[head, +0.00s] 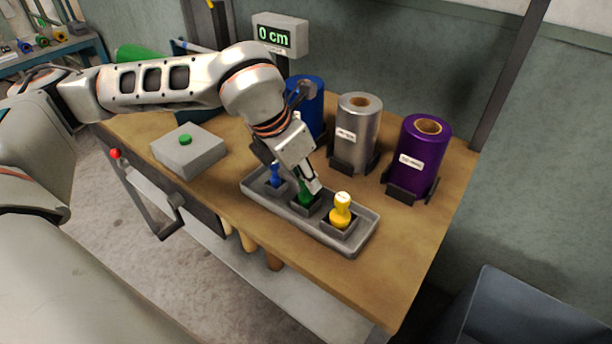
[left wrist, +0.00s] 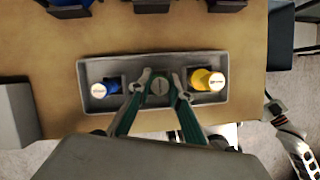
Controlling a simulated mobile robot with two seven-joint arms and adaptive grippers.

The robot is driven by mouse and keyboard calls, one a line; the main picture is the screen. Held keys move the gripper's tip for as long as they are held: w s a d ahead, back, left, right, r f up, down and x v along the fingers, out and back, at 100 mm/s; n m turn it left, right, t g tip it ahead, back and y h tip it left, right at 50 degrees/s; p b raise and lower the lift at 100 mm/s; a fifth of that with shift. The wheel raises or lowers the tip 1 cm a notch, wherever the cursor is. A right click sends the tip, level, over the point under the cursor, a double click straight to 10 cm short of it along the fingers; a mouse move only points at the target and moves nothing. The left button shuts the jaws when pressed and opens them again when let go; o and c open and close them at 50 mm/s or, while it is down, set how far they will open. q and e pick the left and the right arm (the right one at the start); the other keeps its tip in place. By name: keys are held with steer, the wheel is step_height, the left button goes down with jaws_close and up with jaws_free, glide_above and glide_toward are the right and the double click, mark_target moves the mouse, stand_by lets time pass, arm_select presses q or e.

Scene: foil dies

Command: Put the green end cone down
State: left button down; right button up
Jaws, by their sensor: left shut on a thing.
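The grey tray (head: 368,240) lies on the wooden bench, with a row of dark square holders in it. The green end cone (head: 305,198) is at the middle holder, upright; its round top (left wrist: 159,87) shows between my fingertips. My left gripper (head: 308,187) points down and is shut on this cone; it also shows in the left wrist view (left wrist: 160,84). The cone's foot is partly hidden, so I cannot tell whether it rests fully on the holder's floor. A blue cone (head: 275,174) and a yellow cone (head: 340,212) stand in the holders on either side.
Blue (head: 310,95), silver (head: 357,130) and purple (head: 424,155) foil rolls stand behind the tray. A grey box with a green button (head: 187,148) is to the left. A display reading 0 cm (head: 280,36) stands at the back. Bare bench lies right of the tray.

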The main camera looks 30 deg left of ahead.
arm_select(q)
steer(key=c, duration=2.2)
jaws_free()
steer(key=shift+f, duration=0.2)
steer(key=shift+c, duration=0.2)
steer(key=o, duration=0.4)
steer(key=shift+r, duration=0.1)
steer(key=shift+r, duration=0.3)
steer(key=p+v, duration=0.1)
steer(key=v, duration=1)
steer(key=shift+s+r, duration=0.25)
steer(key=shift+r, duration=0.05)
